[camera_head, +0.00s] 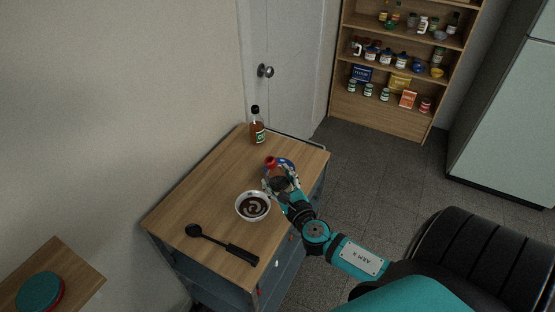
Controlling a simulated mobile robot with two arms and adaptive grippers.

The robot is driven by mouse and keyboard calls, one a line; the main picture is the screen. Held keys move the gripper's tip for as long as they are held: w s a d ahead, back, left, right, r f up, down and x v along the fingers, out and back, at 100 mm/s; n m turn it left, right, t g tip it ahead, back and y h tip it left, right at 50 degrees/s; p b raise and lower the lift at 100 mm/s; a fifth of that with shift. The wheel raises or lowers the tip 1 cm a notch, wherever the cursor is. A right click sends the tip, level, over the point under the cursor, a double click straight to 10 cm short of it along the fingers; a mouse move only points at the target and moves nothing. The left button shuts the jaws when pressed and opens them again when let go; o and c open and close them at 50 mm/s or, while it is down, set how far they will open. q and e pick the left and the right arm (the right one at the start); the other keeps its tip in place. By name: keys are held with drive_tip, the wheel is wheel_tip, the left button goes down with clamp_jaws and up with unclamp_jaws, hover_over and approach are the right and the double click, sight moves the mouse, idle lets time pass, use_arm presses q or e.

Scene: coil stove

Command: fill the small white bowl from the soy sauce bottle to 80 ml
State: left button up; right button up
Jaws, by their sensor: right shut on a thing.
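The small white bowl (239,211) stands on the wooden top of the cart and has dark brown sauce in it, with a lighter swirl on the surface. My right gripper (279,186) is shut on the soy sauce bottle (271,163), just behind and to the right of the bowl. The bottle's red cap or top shows above the fingers; most of its body is hidden by the gripper. I cannot tell exactly how far it tilts, and no stream of sauce is visible. My left gripper is not in view.
A second bottle (258,131) with amber contents and a black cap stands at the cart's back. A blue dish (290,163) is partly hidden behind the held bottle. A black ladle (222,243) lies in front of the bowl. The cart's left side (192,197) is clear.

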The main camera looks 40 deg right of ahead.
sight(281, 176)
use_arm(q)
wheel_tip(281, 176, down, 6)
drive_tip(key=b, duration=0.5)
use_arm(e)
drive_tip(key=m, duration=0.1)
drive_tip(key=f+m+t, duration=0.1)
drive_tip(key=shift+f+m, duration=0.25)
drive_tip(key=shift+m, duration=0.05)
drive_tip(key=shift+w+a+r, duration=0.15)
drive_tip(key=shift+r, duration=0.35)
drive_tip(key=shift+w+r+p, duration=0.2)
drive_tip(key=shift+p, duration=0.1)
drive_tip(key=shift+w+d+f, duration=0.1)
drive_tip(key=shift+d+f, duration=0.1)
drive_tip(key=shift+d, duration=0.1)
drive_tip(key=shift+a+r, duration=0.1)
drive_tip(key=shift+a, duration=0.1)
wheel_tip(281, 176, up, 4)
drive_tip(key=p, duration=0.3)
drive_tip(key=shift+d+f+p, duration=0.1)
drive_tip(key=shift+f+p, duration=0.15)
drive_tip(key=shift+p, duration=0.15)
drive_tip(key=shift+r, duration=0.3)
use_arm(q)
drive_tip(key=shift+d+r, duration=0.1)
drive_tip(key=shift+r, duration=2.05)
use_arm(e)
drive_tip(key=shift+f, duration=0.1)
